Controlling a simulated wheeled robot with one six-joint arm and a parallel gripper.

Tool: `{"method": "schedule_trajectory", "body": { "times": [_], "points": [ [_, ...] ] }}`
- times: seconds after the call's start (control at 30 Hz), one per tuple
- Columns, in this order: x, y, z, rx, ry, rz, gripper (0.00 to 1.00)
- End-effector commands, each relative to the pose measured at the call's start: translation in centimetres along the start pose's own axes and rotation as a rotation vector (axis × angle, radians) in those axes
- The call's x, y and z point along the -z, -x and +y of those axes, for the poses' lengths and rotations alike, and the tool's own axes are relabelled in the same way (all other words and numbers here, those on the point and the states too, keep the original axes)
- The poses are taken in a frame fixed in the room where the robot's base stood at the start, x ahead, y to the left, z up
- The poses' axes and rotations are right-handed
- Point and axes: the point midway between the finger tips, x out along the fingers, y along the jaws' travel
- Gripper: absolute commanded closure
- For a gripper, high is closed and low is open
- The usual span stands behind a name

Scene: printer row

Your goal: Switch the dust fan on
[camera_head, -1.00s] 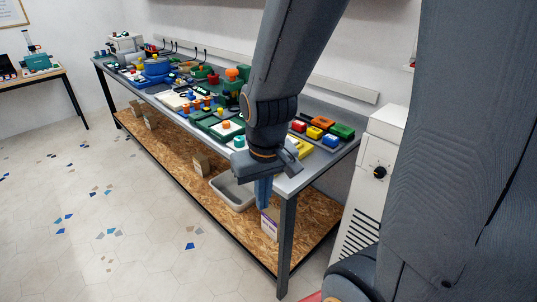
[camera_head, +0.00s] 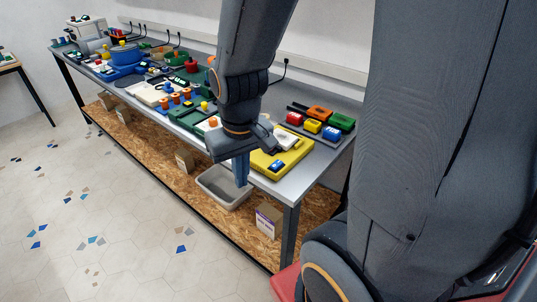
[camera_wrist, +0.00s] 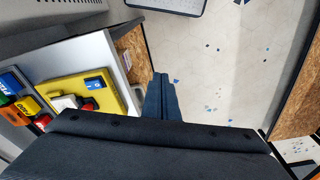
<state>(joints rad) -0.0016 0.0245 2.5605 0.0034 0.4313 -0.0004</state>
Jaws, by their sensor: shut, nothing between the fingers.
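No fan that I can name for certain shows now. The white housing with a black dial and slots, seen earlier at the right, is out of sight in the head view, where my arm fills that side. A pale slotted surface (camera_wrist: 68,2) at the top left edge of the wrist view may be part of it. My gripper (camera_head: 241,172) is shut and empty, pointing down in front of the bench's edge. Its fingers also show in the wrist view (camera_wrist: 161,98), over the floor beside the bench end.
A yellow board (camera_head: 290,157) with a blue piece lies at the near bench end (camera_head: 287,187). Red, yellow, blue, orange and green blocks (camera_head: 320,122) sit behind it. A grey bin (camera_head: 222,186) and a carton (camera_head: 268,218) stand on the lower shelf. Floor at left is open.

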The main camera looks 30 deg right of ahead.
Motion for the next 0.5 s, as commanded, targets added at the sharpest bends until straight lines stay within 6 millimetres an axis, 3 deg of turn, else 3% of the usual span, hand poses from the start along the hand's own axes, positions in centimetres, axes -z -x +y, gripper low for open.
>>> {"method": "schedule_trajectory", "body": {
  "times": [0.17, 0.33, 0.5],
  "points": [
    [1.5, -0.1, 1.1, -0.004, -0.102, -0.006, 1.0],
    [5.9, 0.8, 5.3, -0.02, -0.493, -0.039, 1.0],
    [8.7, 3.4, 10.2, -0.046, -0.913, -0.081, 1.0]
  ]
}}
